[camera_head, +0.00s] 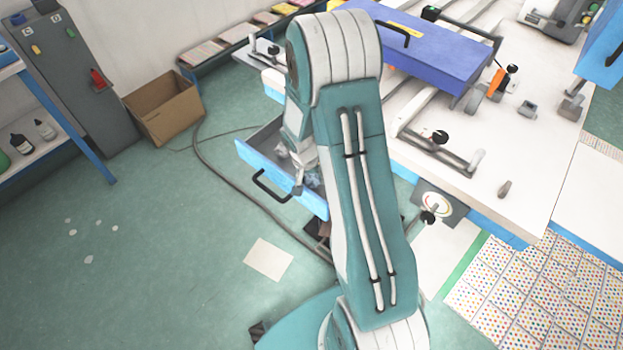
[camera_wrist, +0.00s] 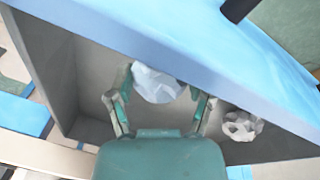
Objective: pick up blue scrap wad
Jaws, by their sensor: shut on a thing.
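The blue scrap wad (camera_wrist: 157,82) is a pale blue crumpled lump in the wrist view. My gripper (camera_wrist: 160,88) has one finger on each side of it and is shut on it. The wad is inside or just over the open grey drawer (camera_wrist: 75,85), close behind its blue front panel (camera_wrist: 200,48). A whitish-grey crumpled wad (camera_wrist: 242,125) lies in the drawer to the right of my gripper. In the head view my arm hides part of the drawer, and the blue wad (camera_head: 313,179) shows small beside it.
The drawer's blue front (camera_head: 265,172) with a black handle (camera_head: 270,188) juts out over the green floor. A white worktable (camera_head: 545,165) with a blue box (camera_head: 425,45) and clamps stands to the right. A cardboard box (camera_head: 165,108) and cable lie at left. Floor at lower left is mostly clear.

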